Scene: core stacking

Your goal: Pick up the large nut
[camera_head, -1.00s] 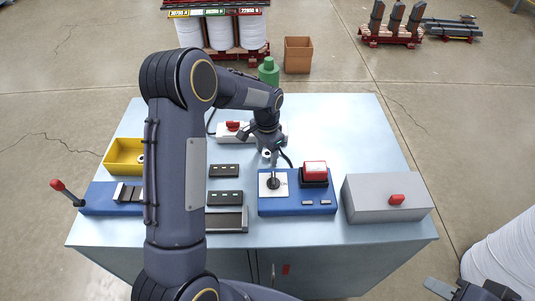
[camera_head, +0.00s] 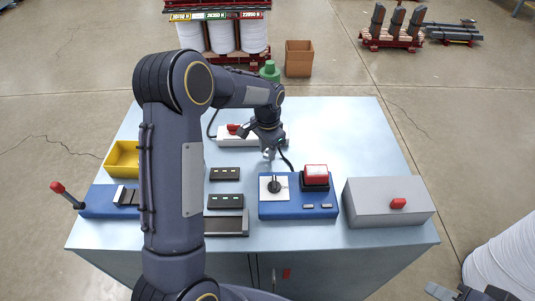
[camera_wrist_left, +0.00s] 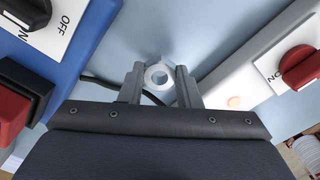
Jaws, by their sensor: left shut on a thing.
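In the head view my left gripper (camera_head: 268,153) points down over the table, between the white box and the blue switch box. The nut is hard to make out there. Whether it touches the table is not clear. My right gripper (camera_head: 457,293) shows only in part at the lower right corner, and its jaw state is unclear.
A blue switch box (camera_head: 298,209) with a red button stands just in front of the left gripper. A white box (camera_head: 225,139) with a red knob is behind it. A grey box (camera_head: 388,212) stands right, a yellow bin (camera_head: 121,161) left. The table's back right (camera_head: 350,125) is clear.

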